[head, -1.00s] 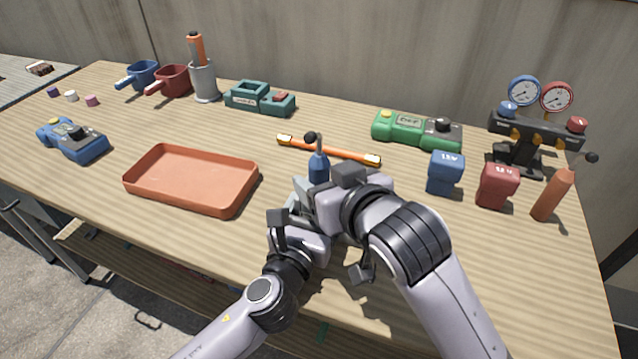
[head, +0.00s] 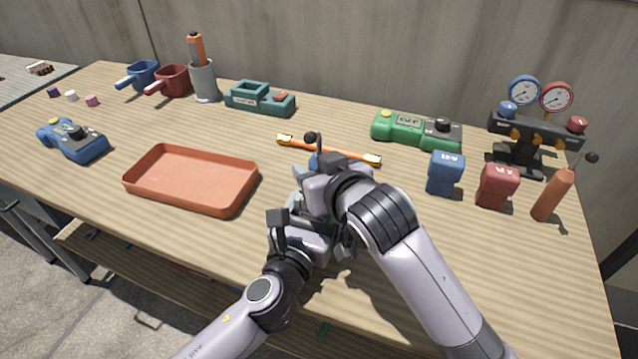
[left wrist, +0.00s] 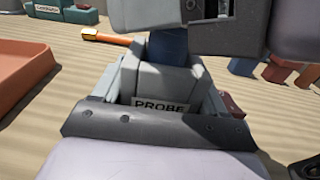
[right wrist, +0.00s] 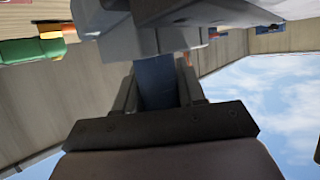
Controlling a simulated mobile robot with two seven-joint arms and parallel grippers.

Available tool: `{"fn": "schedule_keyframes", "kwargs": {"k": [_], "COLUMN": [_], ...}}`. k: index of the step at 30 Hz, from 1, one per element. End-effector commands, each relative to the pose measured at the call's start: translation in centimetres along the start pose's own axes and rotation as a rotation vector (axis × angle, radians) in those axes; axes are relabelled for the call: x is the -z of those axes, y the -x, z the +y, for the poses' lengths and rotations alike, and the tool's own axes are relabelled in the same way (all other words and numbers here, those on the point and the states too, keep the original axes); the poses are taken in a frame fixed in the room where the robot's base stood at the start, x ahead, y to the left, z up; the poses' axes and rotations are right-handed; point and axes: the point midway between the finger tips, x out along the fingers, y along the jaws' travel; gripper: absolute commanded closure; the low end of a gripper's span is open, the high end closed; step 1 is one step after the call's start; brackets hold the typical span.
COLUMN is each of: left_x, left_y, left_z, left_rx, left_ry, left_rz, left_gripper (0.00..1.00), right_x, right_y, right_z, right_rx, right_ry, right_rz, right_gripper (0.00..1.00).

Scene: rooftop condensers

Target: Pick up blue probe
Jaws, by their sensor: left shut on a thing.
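The blue probe (head: 313,161) is mostly hidden behind my right gripper in the head view; its black ball tip (head: 310,138) shows above. Its blue body also shows in the left wrist view (left wrist: 170,44) and the right wrist view (right wrist: 155,82). My left gripper (head: 301,203) is shut on a grey holder labelled PROBE (left wrist: 160,106), with the blue body above the label. My right gripper (head: 322,188) is over the holder, its fingers on both sides of the blue body. Whether they press on it is unclear.
An orange tray (head: 190,207) lies to the left. An orange rod with yellow ends (head: 330,151) lies just behind the grippers. A blue block (head: 445,173), a red block (head: 497,186) and an orange probe (head: 553,195) stand to the right. The front left of the table is clear.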

Motion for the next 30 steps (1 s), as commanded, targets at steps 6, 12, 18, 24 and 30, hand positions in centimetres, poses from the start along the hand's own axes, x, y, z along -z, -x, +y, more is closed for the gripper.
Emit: {"fn": "schedule_keyframes", "kwargs": {"k": [6,12,18,24,30], "left_x": [0.1,0.0,0.1,0.1,0.1], "left_y": [0.0,0.0,0.0,0.0,0.0], "left_z": [0.0,0.0,0.0,0.0,0.0], "left_rx": [-0.001,0.0,0.0,-0.001,-0.001], "left_ry": [0.0,0.0,0.0,0.0,0.0], "left_rz": [0.001,0.001,0.001,0.001,0.001], "left_gripper": [0.68,0.68,0.68,0.68,0.68], "right_x": [0.1,0.8,4.2,7.6,9.2], "right_y": [0.1,0.3,1.7,3.2,3.8], "right_z": [0.0,0.0,0.0,0.0,0.0], "right_rx": [0.0,0.0,0.001,0.001,0.001], "right_ry": [0.0,0.0,-0.001,0.001,0.0], "right_rz": [0.002,0.006,0.01,0.008,0.003], "right_gripper": [0.99,0.99,0.99,0.99,0.99]}}
